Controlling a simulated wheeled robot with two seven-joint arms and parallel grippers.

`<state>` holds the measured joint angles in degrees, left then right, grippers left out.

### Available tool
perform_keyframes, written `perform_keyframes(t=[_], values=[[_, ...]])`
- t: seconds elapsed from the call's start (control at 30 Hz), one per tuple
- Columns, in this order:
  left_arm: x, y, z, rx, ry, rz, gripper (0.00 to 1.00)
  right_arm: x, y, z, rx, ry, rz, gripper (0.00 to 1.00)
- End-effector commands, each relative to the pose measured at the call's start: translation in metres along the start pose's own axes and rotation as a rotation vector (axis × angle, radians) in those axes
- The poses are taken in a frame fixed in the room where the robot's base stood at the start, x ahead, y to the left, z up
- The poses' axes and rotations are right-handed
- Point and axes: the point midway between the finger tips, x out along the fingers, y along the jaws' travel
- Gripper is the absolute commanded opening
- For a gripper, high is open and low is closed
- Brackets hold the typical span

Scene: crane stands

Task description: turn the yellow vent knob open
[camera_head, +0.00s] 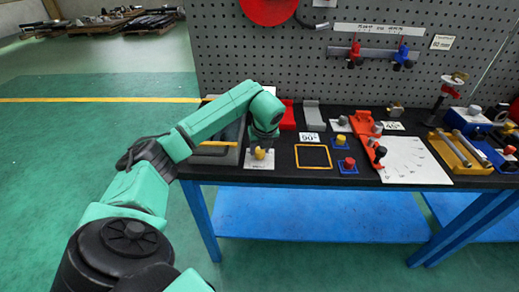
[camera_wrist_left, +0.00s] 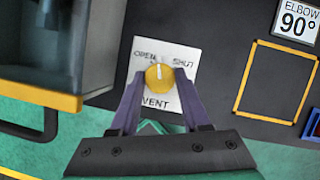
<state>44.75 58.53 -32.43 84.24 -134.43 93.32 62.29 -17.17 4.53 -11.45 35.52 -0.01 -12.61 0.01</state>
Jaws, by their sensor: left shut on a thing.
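The yellow vent knob (camera_wrist_left: 159,77) sits on a white plate (camera_wrist_left: 178,54) marked OPEN on the left, SHUT on the right and VENT below. A pale pointer line on the knob points about straight up in the left wrist view, between the two words. My left gripper (camera_wrist_left: 160,84) is shut on the knob, one finger on each side. In the head view the knob (camera_head: 260,153) shows below my left gripper (camera_head: 262,141), near the front edge of the bench. My right gripper is not in view.
A grey tray with a yellow front edge (camera_wrist_left: 40,102) stands left of the plate. A yellow square outline (camera_head: 313,157) and a 90° elbow sign (camera_head: 309,137) are to the right. Red and blue fixtures (camera_head: 346,165) stand farther right. A pegboard (camera_head: 290,60) rises behind the bench.

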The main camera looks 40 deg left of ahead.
Motion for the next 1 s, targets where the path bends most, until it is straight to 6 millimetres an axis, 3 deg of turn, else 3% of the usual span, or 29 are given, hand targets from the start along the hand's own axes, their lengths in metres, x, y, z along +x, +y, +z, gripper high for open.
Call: perform_keyframes(t=[0.5, 1.0], values=[[-0.0009, -0.0031, 0.0019, -0.376, -0.002, 0.152, 0.00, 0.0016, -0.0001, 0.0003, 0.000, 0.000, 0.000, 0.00], [-0.0002, -0.0033, 0.0015, -0.475, 0.000, 0.194, 0.00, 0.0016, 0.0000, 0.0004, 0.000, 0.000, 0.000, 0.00]])
